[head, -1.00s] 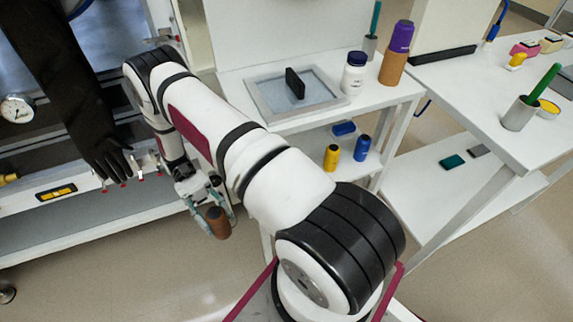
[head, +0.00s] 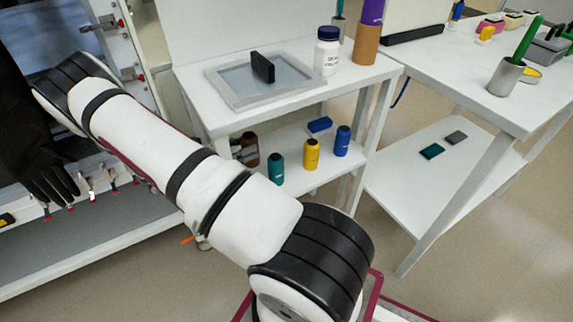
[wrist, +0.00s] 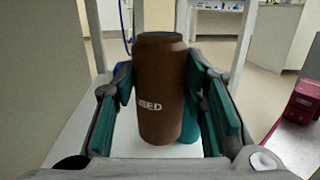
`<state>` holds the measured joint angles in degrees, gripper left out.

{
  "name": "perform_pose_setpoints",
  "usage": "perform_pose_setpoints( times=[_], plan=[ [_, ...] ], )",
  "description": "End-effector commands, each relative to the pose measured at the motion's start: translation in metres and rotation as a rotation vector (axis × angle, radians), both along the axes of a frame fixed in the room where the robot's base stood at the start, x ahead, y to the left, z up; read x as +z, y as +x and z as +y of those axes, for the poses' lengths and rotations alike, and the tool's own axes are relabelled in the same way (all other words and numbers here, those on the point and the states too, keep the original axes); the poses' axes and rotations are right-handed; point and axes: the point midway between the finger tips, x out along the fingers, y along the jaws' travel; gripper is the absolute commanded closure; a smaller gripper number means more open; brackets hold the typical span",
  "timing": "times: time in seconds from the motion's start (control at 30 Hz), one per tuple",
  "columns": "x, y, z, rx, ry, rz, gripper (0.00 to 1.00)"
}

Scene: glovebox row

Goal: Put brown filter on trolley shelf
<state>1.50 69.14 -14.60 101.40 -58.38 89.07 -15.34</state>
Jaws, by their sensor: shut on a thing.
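The brown filter (wrist: 159,95) stands upright between the fingers of my gripper (wrist: 165,105) in the wrist view, with part of its white lettering showing. My gripper is shut on it. The gripper is largely hidden there. I cannot tell whether the filter's base touches the shelf. A teal bottle (head: 276,168) stands just right of it and also shows behind it in the wrist view (wrist: 190,128).
On the same shelf are a yellow bottle (head: 311,154), a blue bottle (head: 342,141) and a blue block (head: 320,124). The trolley top (head: 200,92) above holds a tray (head: 228,92) and a white jar (head: 327,50).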

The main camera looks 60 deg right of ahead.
Motion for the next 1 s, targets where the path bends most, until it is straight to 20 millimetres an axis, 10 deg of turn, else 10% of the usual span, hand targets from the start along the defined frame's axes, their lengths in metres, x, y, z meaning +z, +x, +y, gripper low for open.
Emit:
perform_pose_setpoints(
  times=[0.1, 0.3, 1.0],
  plan=[
    [0.012, -0.008, -0.049, 0.082, -0.005, 0.001, 0.95],
    [0.033, -0.007, -0.087, 0.172, -0.006, 0.007, 0.95],
    [-0.047, -0.006, -0.092, 0.188, -0.008, 0.010, 0.95]
  ],
)
